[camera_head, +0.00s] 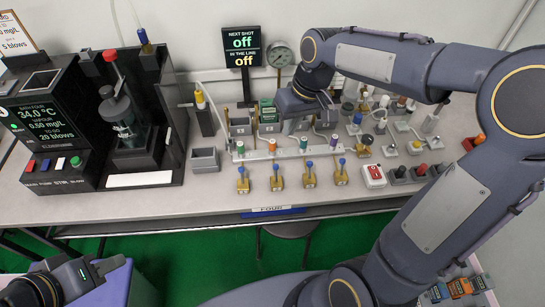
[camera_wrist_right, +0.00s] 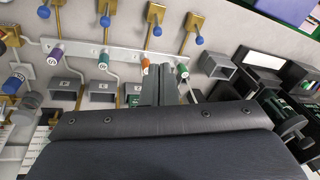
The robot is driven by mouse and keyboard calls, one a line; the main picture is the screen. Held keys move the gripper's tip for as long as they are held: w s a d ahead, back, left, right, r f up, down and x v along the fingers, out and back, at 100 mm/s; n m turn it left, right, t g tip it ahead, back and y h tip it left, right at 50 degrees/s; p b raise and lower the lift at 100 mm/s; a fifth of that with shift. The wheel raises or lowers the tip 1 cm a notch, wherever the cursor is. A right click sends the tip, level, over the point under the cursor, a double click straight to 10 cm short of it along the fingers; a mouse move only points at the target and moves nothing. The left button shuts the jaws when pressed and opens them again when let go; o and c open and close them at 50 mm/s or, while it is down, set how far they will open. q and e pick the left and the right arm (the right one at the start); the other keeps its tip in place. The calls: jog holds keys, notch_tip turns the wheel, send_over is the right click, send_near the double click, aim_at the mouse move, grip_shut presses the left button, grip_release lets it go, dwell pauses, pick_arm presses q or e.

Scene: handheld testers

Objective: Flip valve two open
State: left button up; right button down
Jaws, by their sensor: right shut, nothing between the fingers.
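Several brass valves with blue-tipped levers stand in a row along the bench's front edge. Their levers look alike; no numbers are readable on them. The second valve from the left (camera_head: 277,181) also shows in the wrist view (camera_wrist_right: 157,29), second from the right. Behind the row runs a pale rail (camera_head: 288,152) with green, orange, teal and purple caps. My right gripper (camera_wrist_right: 158,72) is shut and empty, its tips beside the orange cap (camera_wrist_right: 145,66), apart from the valves. In the head view its fingers are hidden. My left gripper (camera_head: 106,264) is at the lower left, its jaws unclear.
A dark machine with a display (camera_head: 42,115) stands at the left. A red-and-white switch box (camera_head: 374,176) is right of the valves. The space in front of the valves is clear.

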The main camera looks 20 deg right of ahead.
aim_at(276, 172)
jog(key=w+a+f+n+g, duration=0.1)
jog(key=w+a+f, duration=0.1)
jog(key=w+f, duration=0.4)
jog(key=shift+w+a+g+h, duration=0.25)
jog(key=shift+w+g+h, duration=0.05)
jog(key=shift+w, duration=0.45)
jog(key=shift+f, duration=0.15)
jog(key=f, duration=0.3)
jog(key=a+f, duration=0.1)
jog(key=f, duration=0.6)
jog(key=shift+s+a, duration=0.15)
jog(key=shift+a, duration=0.15)
jog(key=s, duration=0.1)
jog(key=s+r, duration=0.1)
jog(key=s, duration=0.1)
jog(key=shift+d+r, duration=0.25)
jog(key=shift+d, duration=0.15)
jog(key=shift+s, duration=0.3)
